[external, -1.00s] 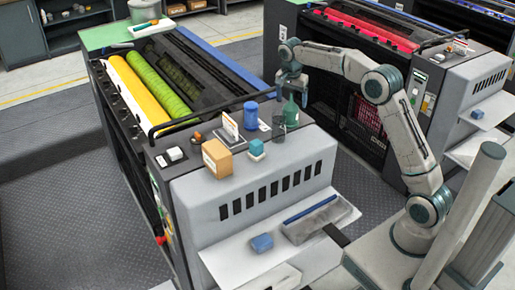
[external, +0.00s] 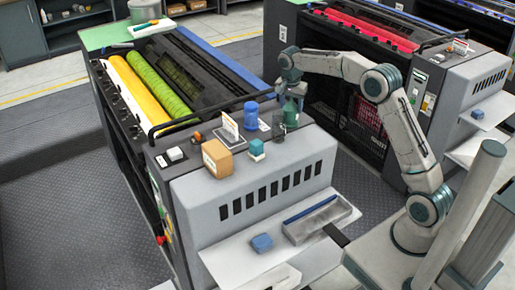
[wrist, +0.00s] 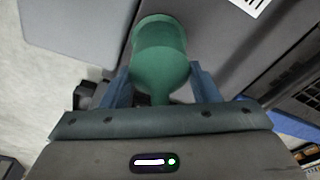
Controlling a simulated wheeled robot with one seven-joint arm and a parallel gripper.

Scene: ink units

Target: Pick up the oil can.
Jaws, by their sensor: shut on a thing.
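The green oil can (external: 291,111) is at the right back corner of the near press's grey top, beside a dark clear cup. My gripper (external: 291,94) has come down over it from above and is shut on its upper part. In the wrist view the green can (wrist: 160,52) sits between the two blue-grey fingers of my gripper (wrist: 160,84), its narrow spout running back toward the palm. The can looks upright. I cannot tell whether its base is clear of the press top.
The dark clear cup (external: 278,128) and a blue jar (external: 250,116) stand close on the left. A cardboard box (external: 217,158) and a small teal-topped container (external: 256,149) are nearer the front. A second press (external: 455,80) stands to the right, across an aisle.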

